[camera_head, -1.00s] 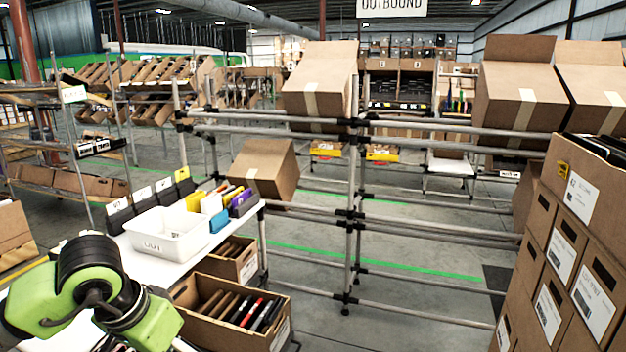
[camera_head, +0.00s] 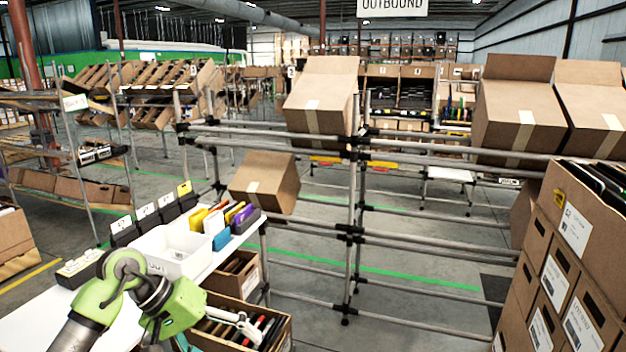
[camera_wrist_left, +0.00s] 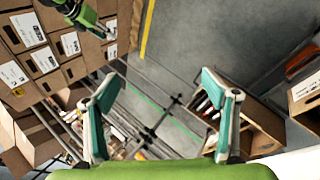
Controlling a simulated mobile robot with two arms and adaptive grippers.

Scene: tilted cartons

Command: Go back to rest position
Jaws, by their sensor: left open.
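My left gripper (camera_wrist_left: 160,78) is open in the left wrist view, its two teal fingers wide apart with nothing between them. In the head view my green left arm comes in at the lower left, over the white table (camera_head: 40,325). A pale part at its end overlaps the open carton of files (camera_head: 283,335) below the table edge. That carton also shows beside the right finger in the left wrist view (camera_wrist_left: 262,122). My right arm shows at the top left of the left wrist view, its gripper (camera_wrist_left: 108,30) near labelled cartons; its jaws are too small to read.
A white tub (camera_head: 178,252) and coloured files (camera_head: 222,222) stand on the table. A pipe rack (camera_head: 352,215) crosses the middle, with tilted cartons (camera_head: 320,100) on it. Stacked labelled cartons (camera_head: 550,285) fill the right side. Bare floor lies beneath the rack.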

